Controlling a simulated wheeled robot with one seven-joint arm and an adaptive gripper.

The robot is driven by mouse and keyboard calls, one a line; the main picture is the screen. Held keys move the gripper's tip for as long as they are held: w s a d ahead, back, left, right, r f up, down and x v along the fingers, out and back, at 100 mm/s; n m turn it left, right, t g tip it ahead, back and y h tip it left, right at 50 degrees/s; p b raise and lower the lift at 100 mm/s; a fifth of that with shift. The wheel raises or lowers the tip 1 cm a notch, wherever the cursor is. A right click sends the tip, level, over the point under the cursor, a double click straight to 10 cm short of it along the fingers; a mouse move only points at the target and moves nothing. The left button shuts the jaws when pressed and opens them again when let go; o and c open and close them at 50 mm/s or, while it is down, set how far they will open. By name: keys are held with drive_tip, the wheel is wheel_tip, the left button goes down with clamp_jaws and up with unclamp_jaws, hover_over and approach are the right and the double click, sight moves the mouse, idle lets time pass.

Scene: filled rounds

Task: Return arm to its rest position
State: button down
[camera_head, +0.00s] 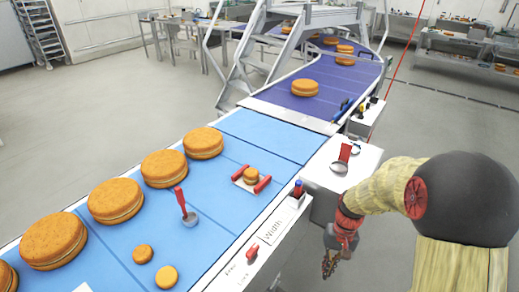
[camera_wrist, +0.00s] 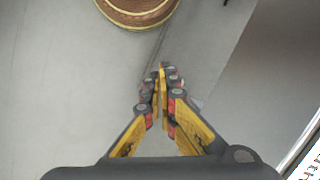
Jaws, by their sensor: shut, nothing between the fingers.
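My gripper (camera_head: 331,264) hangs low beside the conveyor's right side, pointing down, clear of the belt and over the floor. In the wrist view my gripper (camera_wrist: 163,78) has its yellow and black fingers together at the tips with nothing between them. My arm reaches in from the right of the head view, with its yellowish links bent down to the wrist.
A blue conveyor belt (camera_head: 214,239) carries several large filled rounds (camera_head: 115,200) and small rounds (camera_head: 166,277). A red-handled tool (camera_head: 184,207) and a small press (camera_head: 251,179) stand on it. A white side ledge (camera_head: 339,170) lies near my arm. Grey floor (camera_head: 450,115) is open at right.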

drive_tip(key=s+a+r+t, duration=0.1)
drive_tip(key=s+r+t, duration=0.1)
drive_tip(key=s+r, duration=0.3)
drive_tip(key=s+a+r+n+t+h, duration=0.1)
drive_tip(key=s+r+t, duration=0.2)
drive_tip(key=r, duration=1)
drive_tip(key=s+a+r+t, duration=0.1)
drive_tip(key=s+r+t, duration=0.1)
drive_tip(key=s+r, duration=0.4)
wheel_tip(320, 180, up, 3)
drive_tip(key=shift+s+r+n+t+h, duration=0.1)
drive_tip(key=shift+s+n+t+h, duration=0.2)
drive_tip(key=shift+s+t, duration=0.1)
